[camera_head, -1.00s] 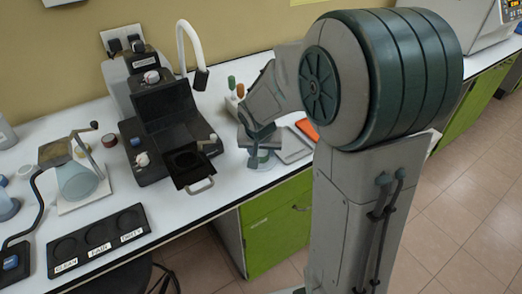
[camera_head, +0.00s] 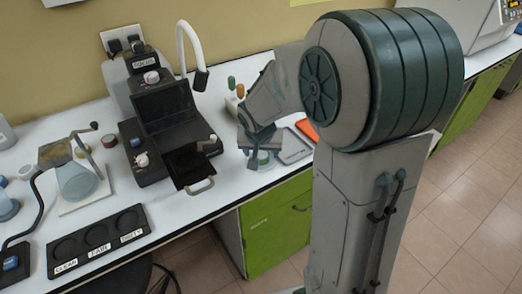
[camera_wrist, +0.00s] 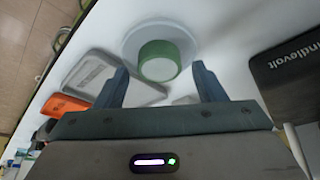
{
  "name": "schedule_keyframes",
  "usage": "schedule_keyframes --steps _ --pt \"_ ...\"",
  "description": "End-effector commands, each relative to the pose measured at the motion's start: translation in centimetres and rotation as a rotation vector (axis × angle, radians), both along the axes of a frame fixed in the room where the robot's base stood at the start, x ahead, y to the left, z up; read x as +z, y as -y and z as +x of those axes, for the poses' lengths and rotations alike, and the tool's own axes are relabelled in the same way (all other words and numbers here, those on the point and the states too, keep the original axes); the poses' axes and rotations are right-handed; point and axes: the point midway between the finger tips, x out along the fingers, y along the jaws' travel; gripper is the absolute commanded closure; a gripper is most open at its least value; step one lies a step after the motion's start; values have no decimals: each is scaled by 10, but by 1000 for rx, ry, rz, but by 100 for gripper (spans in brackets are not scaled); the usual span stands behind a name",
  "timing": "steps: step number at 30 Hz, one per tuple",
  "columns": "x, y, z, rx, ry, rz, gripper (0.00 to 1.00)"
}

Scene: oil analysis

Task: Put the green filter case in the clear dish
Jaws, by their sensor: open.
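The green filter case (camera_wrist: 159,62) is a short green cylinder with a pale round face. In the wrist view it lies within the outline of the clear dish (camera_wrist: 133,42), a pale round dish on the white bench. My gripper (camera_wrist: 160,76) is open, with one finger on each side of the near part of the case and a visible gap to both. In the head view my gripper (camera_head: 258,146) is just above the dish (camera_head: 262,164), hiding most of it and the case.
A grey tray (camera_wrist: 85,75) and an orange item (camera_wrist: 62,106) lie beside the dish. A dark instrument (camera_head: 165,110) with a handled plate (camera_head: 190,166) stands to the left. A black labelled tray (camera_head: 98,240) is at the front left. The bench's front edge is close to the dish.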

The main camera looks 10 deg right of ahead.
Motion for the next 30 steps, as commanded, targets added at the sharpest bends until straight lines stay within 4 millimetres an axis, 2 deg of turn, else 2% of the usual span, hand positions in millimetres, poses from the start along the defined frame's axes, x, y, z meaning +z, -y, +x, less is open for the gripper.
schedule_keyframes --steps 12,16,22,26,30 --pt "77 -10 -29 0 7 1 36" --pt "95 -13 -36 1 7 1 36" --pt "107 -13 -48 10 -3 -1 36" --pt "107 -5 -83 61 -37 -7 36" --pt "100 1 -136 159 -91 0 36"
